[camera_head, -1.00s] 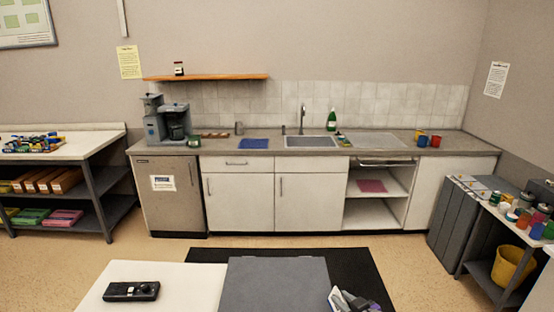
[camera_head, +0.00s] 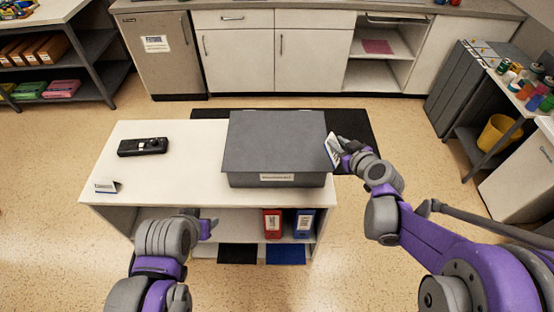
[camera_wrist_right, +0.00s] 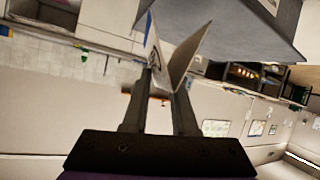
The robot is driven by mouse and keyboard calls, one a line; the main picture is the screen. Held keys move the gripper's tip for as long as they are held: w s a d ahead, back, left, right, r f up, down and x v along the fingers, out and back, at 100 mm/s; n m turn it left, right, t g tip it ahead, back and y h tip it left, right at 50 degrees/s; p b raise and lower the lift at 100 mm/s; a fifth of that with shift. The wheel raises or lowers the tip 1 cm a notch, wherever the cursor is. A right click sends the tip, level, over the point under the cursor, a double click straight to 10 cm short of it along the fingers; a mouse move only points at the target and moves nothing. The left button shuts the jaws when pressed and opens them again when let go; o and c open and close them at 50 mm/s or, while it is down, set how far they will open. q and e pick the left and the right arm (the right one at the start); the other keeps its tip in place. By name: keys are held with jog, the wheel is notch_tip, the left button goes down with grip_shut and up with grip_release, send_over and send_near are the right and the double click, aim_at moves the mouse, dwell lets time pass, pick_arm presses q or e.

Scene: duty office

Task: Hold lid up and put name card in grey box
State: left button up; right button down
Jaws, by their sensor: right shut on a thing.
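The grey box (camera_head: 240,181) stands on the white-topped counter, and its lid (camera_head: 275,140) is down. A white label is on its front. My right gripper (camera_head: 344,147) is at the box's right edge and shut on a folded white name card (camera_head: 332,150). The right wrist view shows the card (camera_wrist_right: 187,52) between the fingertips (camera_wrist_right: 163,75), with the grey box (camera_wrist_right: 235,28) close beyond it. My left gripper (camera_head: 207,228) is in front of the counter, below its top, away from the box; its jaws are too unclear to read.
A black phone-like device (camera_head: 143,147) and a small white tent card (camera_head: 106,186) lie on the counter top (camera_head: 185,160) to the left. Red (camera_head: 272,224) and blue (camera_head: 304,223) binders stand on the shelf below. The counter top between device and box is clear.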

pick_arm(q)
jog(key=shift+s+f, duration=0.3)
jog(key=shift+f, duration=0.1)
pick_arm(e)
jog(key=s+a+r, duration=0.2)
jog(key=s, duration=0.7)
jog(key=shift+s+r, duration=0.15)
jog(key=shift+s, duration=0.25)
jog(key=shift+a, duration=0.1)
